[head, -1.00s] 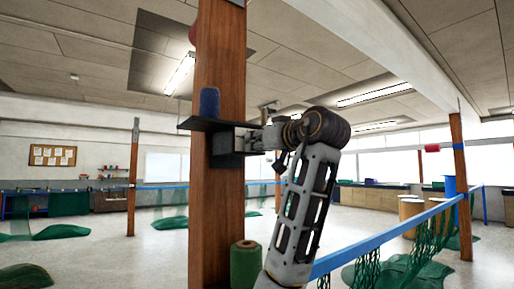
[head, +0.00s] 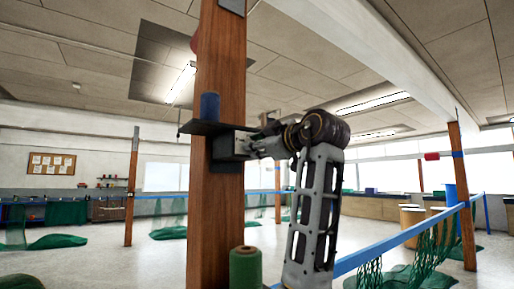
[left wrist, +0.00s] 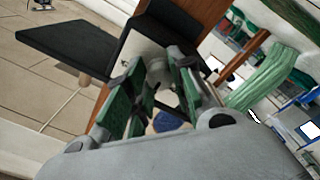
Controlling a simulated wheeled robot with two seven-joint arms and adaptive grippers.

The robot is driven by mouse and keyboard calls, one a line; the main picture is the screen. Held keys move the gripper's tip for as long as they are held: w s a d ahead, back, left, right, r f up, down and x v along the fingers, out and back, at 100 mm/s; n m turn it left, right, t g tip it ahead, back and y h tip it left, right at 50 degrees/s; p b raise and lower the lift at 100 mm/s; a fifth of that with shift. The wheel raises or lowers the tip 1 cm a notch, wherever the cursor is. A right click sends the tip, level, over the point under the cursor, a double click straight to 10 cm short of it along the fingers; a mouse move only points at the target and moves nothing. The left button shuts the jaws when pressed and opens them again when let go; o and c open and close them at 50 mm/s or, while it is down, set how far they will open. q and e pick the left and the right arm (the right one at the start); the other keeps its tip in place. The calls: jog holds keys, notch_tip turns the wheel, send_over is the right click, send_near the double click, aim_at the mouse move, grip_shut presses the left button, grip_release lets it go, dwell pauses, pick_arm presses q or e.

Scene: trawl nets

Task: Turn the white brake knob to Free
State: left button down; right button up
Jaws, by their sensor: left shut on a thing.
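The white brake knob (left wrist: 158,73) shows in the left wrist view on a pale plate (left wrist: 137,50) of a dark unit fixed to a wooden post. It is partly hidden by the fingers, and its pointing direction and the plate's lettering are too small to read. My left gripper (left wrist: 166,76) is shut on the knob, one green-padded finger on each side. In the head view, my left gripper (head: 262,145) reaches the box (head: 228,148) on the post's right side from the right. My right gripper is not in view.
The wooden post (head: 216,220) carries a dark shelf (head: 203,127) with a blue spool (head: 210,105) on it. A green spool (head: 246,266) stands low beside the post. A blue rail (head: 400,237) with green netting runs at the right.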

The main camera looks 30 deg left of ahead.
pick_arm(q)
jog(key=shift+n, duration=5.8)
jog(key=c, duration=1.2)
grip_release()
jog(key=shift+w+d, duration=0.1)
jog(key=v, duration=1.2)
jog(key=shift+w, duration=0.15)
